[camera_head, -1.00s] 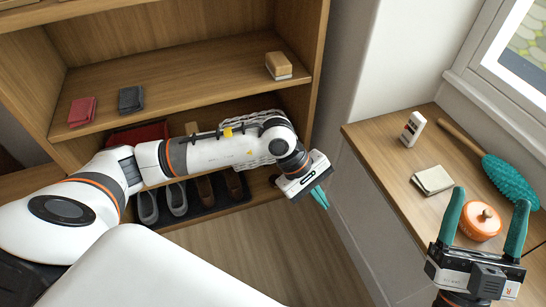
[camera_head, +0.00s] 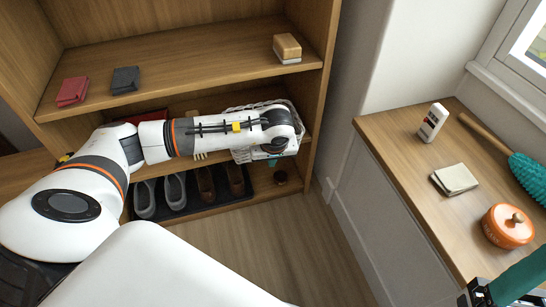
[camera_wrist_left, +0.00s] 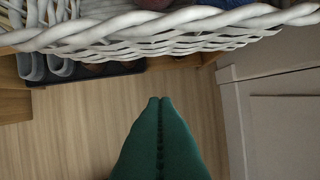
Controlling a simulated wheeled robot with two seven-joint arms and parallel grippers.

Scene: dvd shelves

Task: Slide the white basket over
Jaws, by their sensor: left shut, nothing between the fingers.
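The white basket (camera_head: 240,155) is woven wicker and sits at the right end of the middle shelf. My left forearm hides much of it in the head view. In the left wrist view the basket's rim (camera_wrist_left: 150,32) crosses the top, with dark round items partly visible inside. My left gripper (camera_head: 272,162) is at the basket's front side, mostly hidden by its own wrist. Its green fingers (camera_wrist_left: 160,100) are shut and empty, below the rim in the wrist view. I cannot tell whether they touch the basket. My right gripper (camera_head: 500,288) is cut off at the lower right corner.
Shoes (camera_head: 175,190) stand on a dark mat on the bottom shelf. The upper shelf (camera_head: 190,75) holds a red item, a dark item and a brush-like block (camera_head: 287,47). A counter (camera_head: 400,165) at the right holds an orange pot (camera_head: 508,226), a cloth and a brush. The floor in front is clear.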

